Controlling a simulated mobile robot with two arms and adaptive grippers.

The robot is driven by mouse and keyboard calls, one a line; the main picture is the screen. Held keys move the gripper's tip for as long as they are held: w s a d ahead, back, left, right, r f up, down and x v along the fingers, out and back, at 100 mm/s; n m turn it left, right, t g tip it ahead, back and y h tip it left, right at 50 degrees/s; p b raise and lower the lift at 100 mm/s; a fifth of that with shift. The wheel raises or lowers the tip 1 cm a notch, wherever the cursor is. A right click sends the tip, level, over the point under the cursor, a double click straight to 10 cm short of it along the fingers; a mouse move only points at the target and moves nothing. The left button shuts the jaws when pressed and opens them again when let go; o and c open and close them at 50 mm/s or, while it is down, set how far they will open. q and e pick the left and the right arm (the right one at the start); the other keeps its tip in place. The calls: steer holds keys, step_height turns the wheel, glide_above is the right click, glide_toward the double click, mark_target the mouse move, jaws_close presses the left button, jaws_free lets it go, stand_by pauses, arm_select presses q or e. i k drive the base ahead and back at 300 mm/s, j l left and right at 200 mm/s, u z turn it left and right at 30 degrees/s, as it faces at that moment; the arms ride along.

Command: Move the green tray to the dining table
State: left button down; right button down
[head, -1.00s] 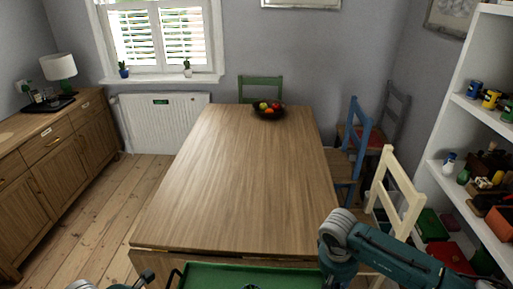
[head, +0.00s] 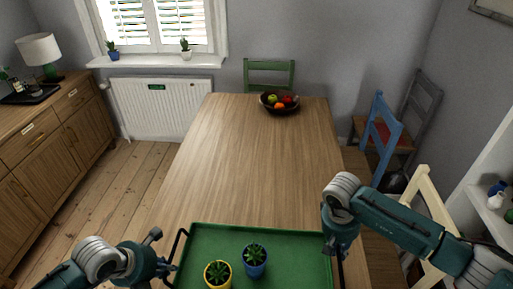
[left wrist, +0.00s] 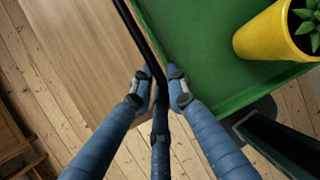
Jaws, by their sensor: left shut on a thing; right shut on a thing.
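The green tray (head: 204,240) is at the bottom of the head view, overlapping the near end of the wooden dining table (head: 250,160). Whether it touches the tabletop cannot be told. On it stand a yellow pot (head: 217,274) and a blue pot (head: 255,262) with small green plants, both upright. My left gripper (head: 164,262) is shut on the tray's black left handle; the left wrist view shows its fingers (left wrist: 160,88) around that bar, with the tray (left wrist: 195,50) to the right. My right gripper (head: 338,252) is shut at the tray's right handle, mostly hidden by my arm.
A dark fruit bowl (head: 270,108) stands at the table's far end; the tabletop between is clear. A green chair (head: 270,66) is behind it. A blue chair (head: 384,135) and a cream chair (head: 432,205) stand along the right. A sideboard (head: 50,150) is at the left.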

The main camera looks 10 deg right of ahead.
mark_target(246, 198)
steer(key=i, duration=1.1)
